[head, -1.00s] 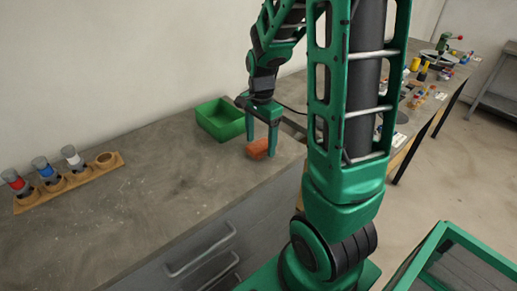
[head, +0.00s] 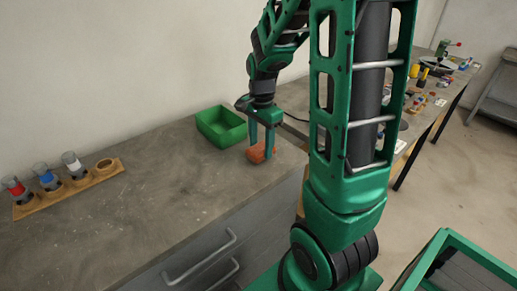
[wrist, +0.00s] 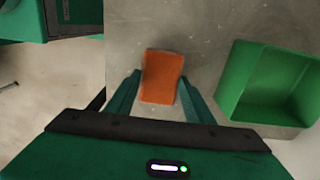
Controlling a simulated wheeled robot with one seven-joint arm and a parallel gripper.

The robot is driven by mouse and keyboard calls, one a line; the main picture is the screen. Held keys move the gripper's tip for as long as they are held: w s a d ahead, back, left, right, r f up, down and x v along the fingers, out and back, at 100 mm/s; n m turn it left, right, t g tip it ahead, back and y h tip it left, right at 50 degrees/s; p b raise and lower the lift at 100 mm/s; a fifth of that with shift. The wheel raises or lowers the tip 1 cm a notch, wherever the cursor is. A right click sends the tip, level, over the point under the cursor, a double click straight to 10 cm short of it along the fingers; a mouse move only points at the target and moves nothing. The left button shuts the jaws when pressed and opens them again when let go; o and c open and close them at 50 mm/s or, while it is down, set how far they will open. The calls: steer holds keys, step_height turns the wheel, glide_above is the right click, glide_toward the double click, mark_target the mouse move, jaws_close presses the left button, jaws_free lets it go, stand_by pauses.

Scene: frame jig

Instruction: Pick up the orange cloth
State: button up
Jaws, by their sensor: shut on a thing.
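The orange cloth (head: 258,154) is a small folded block on the grey bench top, near its front edge. My gripper (head: 261,152) points down at it with a finger on each side. In the wrist view the cloth (wrist: 161,77) lies between the two fingertips of my gripper (wrist: 161,88). The gripper is shut on the cloth. I cannot tell whether the cloth is clear of the bench.
An open green bin (head: 221,125) stands close behind and left of the cloth. A wooden rack (head: 68,190) with several capped jars is at the far left. The bench between them is clear. A second cluttered table is at the right.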

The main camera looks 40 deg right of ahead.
mark_target(260, 148)
step_height(260, 148, up, 3)
steer(key=shift+a+r, duration=0.1)
steer(key=shift+a, duration=0.05)
steer(key=s+a+r, duration=0.2)
steer(key=a+r, duration=0.4)
steer(key=a, duration=0.5)
steer(key=shift+s+r, duration=0.25)
steer(key=shift+s, duration=0.1)
steer(key=shift+o, duration=1.3)
steer(key=shift+c, duration=0.4)
steer(key=shift+s+f, duration=0.1)
